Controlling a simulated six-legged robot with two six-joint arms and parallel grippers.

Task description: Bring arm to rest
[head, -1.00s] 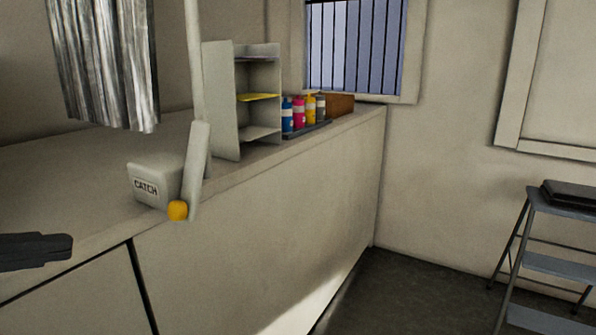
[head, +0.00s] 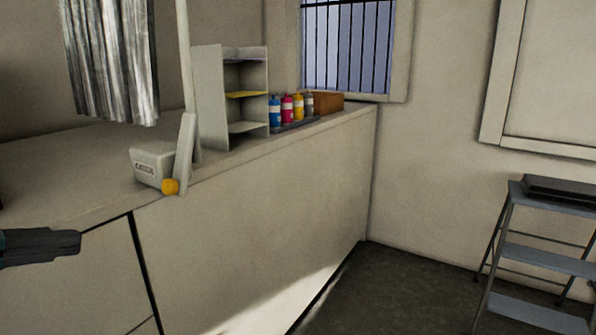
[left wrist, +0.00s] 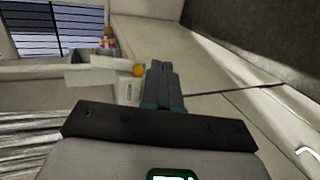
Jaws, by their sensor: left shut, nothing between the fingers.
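My left gripper (head: 76,242) comes in at the left edge of the head view, in front of the counter's cabinet face. It is shut, and nothing shows between its fingers. In the left wrist view its dark shut fingers (left wrist: 160,68) point up the picture. The lever post with the orange knob (head: 170,186) and the pale box (head: 150,168) stand beyond it on the counter, apart from it. My right gripper is in neither view.
The long counter (head: 90,205) carries a shelf rack (head: 210,100), several coloured bottles (head: 288,110) and a brown box (head: 328,102). A grey curtain (head: 110,60) hangs above. A step ladder (head: 545,260) stands at right. The floor between (head: 400,295) is clear.

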